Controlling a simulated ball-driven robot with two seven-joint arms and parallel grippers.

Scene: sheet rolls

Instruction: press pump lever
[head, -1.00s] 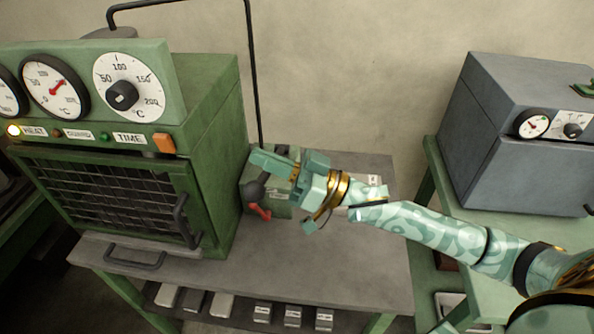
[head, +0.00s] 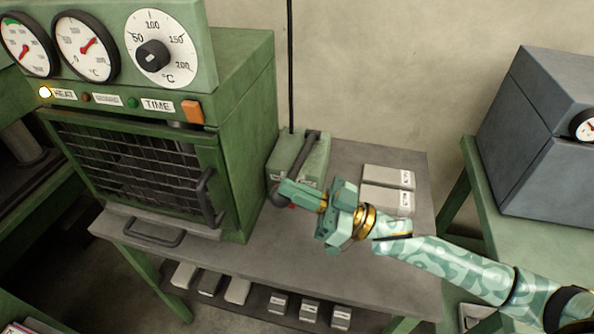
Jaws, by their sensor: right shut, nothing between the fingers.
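The pump is a small green box (head: 311,158) on the grey table, just right of the green oven. A dark lever (head: 303,153) runs along it, with a dark rounded part (head: 279,198) at its lower front. A bit of red shows there, mostly hidden by my gripper. My right gripper (head: 284,188) is shut and empty, its fingertips pointing left at the front of the pump, against or very near the dark rounded part. I cannot tell if they touch. My left gripper is not in view.
The green oven (head: 255,130) with dials and a barred door stands close left of the pump. Pale labelled blocks (head: 388,190) lie on the table (head: 245,262) right of the pump. A grey cabinet (head: 540,150) stands at right. The table front is clear.

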